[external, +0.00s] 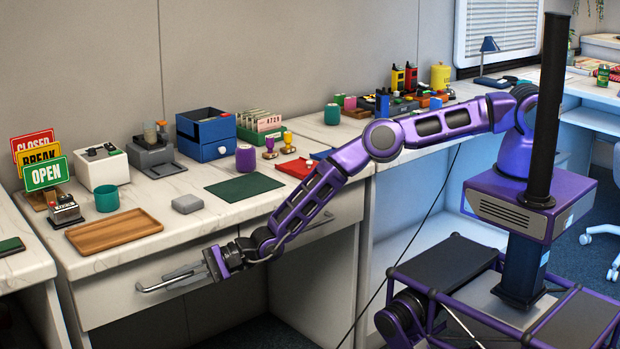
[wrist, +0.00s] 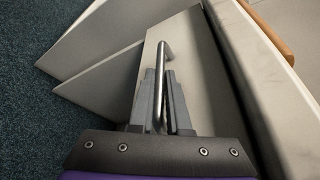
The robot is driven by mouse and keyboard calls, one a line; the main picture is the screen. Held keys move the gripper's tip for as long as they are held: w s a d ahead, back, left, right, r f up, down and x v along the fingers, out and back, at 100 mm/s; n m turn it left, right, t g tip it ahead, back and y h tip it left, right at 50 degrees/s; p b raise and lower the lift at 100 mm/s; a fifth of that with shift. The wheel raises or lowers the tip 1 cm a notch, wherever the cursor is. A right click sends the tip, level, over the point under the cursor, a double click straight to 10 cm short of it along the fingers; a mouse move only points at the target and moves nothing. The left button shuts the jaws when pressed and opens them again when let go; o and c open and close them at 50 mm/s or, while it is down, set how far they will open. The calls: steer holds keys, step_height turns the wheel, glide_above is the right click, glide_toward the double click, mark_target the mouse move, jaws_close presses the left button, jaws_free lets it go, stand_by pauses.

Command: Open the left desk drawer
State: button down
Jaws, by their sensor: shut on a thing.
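The left desk drawer (external: 110,300) is a pale front under the countertop, with a long metal bar handle (external: 160,284). The drawer front looks about level with the desk face; I cannot tell whether it stands out at all. My gripper (external: 207,270) is at the right part of that handle. In the wrist view my gripper (wrist: 161,100) has its two fingers on either side of the handle bar (wrist: 160,70), shut on it. The handle's far end reaches beyond the fingertips, in front of the drawer front (wrist: 195,60).
On the countertop above are a wooden tray (external: 113,231), a teal cup (external: 107,198), a grey box (external: 187,204) and a green mat (external: 243,187). A second drawer (external: 345,208) with its own handle is to the right. Open knee space and dark blue carpet (wrist: 70,110) lie below.

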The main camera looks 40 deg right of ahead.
steer(key=shift+s+r+p, duration=0.2)
steer(key=shift+s+p, duration=0.4)
steer(key=shift+p, duration=0.1)
steer(key=s+p, duration=0.8)
steer(key=s, duration=1.4)
steer(key=shift+s+f, duration=0.15)
steer(key=shift+s, duration=0.25)
steer(key=c, duration=0.9)
jaws_free()
steer(key=v, duration=1.7)
steer(key=shift+d, duration=0.15)
